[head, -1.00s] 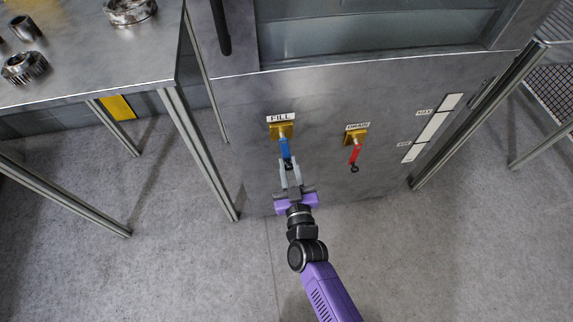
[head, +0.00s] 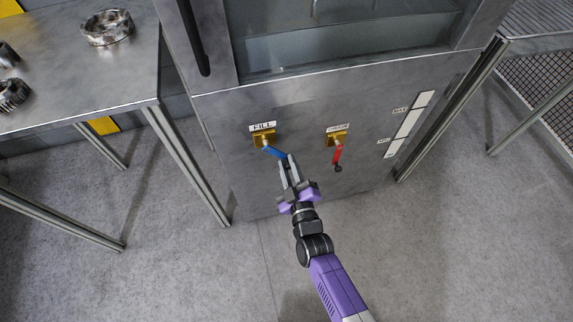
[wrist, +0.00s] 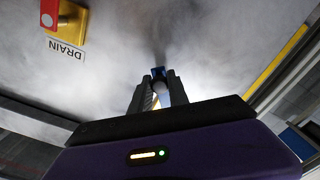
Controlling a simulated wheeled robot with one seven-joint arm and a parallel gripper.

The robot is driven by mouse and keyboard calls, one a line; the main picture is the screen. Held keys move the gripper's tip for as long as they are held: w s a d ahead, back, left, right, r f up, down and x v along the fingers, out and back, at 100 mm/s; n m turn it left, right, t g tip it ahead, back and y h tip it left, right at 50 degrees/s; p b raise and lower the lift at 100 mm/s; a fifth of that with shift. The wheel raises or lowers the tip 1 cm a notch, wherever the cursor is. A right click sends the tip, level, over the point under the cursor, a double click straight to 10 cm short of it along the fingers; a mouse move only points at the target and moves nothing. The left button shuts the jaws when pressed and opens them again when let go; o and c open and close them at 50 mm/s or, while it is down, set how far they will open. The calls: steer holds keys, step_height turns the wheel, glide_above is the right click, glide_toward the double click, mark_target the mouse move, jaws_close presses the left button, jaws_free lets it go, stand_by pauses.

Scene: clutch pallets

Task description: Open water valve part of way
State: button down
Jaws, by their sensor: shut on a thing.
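The water valve labelled FILL (head: 264,138) is a brass body on the front panel of a grey metal cabinet. Its blue lever (head: 276,153) slants down to the right from the body. My gripper (head: 288,165) is shut on the outer end of the blue lever, hiding its tip. In the wrist view a bit of the blue lever (wrist: 158,71) shows between the fingers (wrist: 158,85). A second brass valve labelled DRAIN (head: 337,138), with a red lever (head: 338,156) hanging almost straight down, sits to the right, apart from my gripper.
A gauge strip (head: 410,124) marked MAX is on the panel at right. A metal table (head: 120,85) with steel rings and gears stands at left. A black handle (head: 194,38) is above the FILL valve. The floor before the cabinet is clear.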

stand_by(0.3)
steer(key=c, duration=1.3)
jaws_free()
steer(key=shift+s, duration=0.1)
steer(key=p+v, duration=0.1)
steer(key=v, duration=0.6)
steer(key=shift+s+d, duration=0.15)
steer(key=shift+s, duration=0.15)
